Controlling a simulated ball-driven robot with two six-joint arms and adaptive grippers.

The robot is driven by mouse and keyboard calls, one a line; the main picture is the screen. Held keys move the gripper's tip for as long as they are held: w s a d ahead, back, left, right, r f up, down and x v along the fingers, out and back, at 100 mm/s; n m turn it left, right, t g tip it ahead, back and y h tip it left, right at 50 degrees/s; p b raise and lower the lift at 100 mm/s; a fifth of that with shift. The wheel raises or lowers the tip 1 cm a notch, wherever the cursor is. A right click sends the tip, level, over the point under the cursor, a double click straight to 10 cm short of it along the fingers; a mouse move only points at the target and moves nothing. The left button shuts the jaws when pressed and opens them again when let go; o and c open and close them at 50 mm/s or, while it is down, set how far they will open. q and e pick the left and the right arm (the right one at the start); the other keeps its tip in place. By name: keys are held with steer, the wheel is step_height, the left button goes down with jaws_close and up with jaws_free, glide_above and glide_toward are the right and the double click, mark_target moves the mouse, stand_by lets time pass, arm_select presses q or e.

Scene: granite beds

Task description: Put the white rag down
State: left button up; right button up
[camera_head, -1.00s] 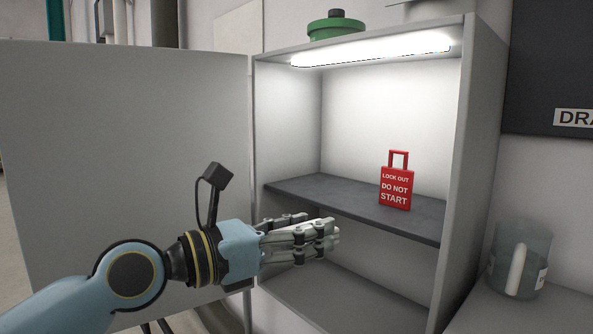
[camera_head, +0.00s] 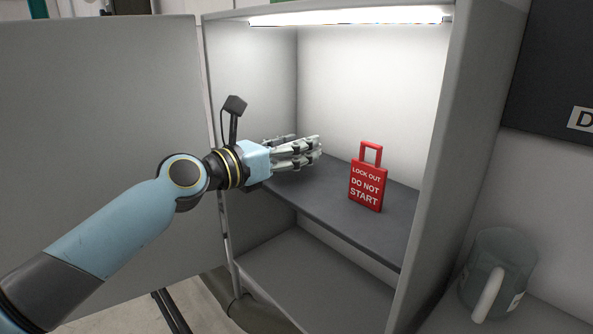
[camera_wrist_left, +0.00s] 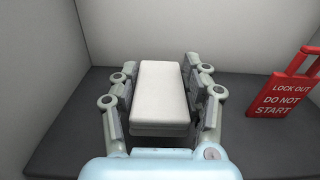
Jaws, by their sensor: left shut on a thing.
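The white rag (camera_wrist_left: 160,92) is a folded, block-like bundle between the fingers of my left gripper in the left wrist view. My left gripper (camera_head: 318,148) is shut on it, with fingers along both sides. In the head view the gripper reaches into the open cabinet, over the left part of the dark shelf (camera_head: 325,205); the rag is hidden there by the fingers. I cannot tell whether the rag touches the shelf. My right gripper is not in view.
A red lockout tag (camera_head: 367,184) stands on the shelf to the right of the gripper; it also shows in the left wrist view (camera_wrist_left: 285,92). The cabinet door (camera_head: 100,130) is open at left. A glass jug (camera_head: 497,272) stands outside at right.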

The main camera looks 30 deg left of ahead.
mark_target(295, 174)
arm_select(q)
step_height(295, 174, down, 3)
steer(key=shift+f+b, duration=0.1)
steer(key=shift+b, duration=0.65)
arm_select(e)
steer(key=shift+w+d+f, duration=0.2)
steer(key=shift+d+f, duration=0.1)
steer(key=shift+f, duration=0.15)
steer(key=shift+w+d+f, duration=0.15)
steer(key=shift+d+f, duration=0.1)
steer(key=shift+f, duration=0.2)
arm_select(q)
steer(key=shift+f, duration=0.1)
steer(key=o, duration=1)
steer(key=shift+c, duration=0.2)
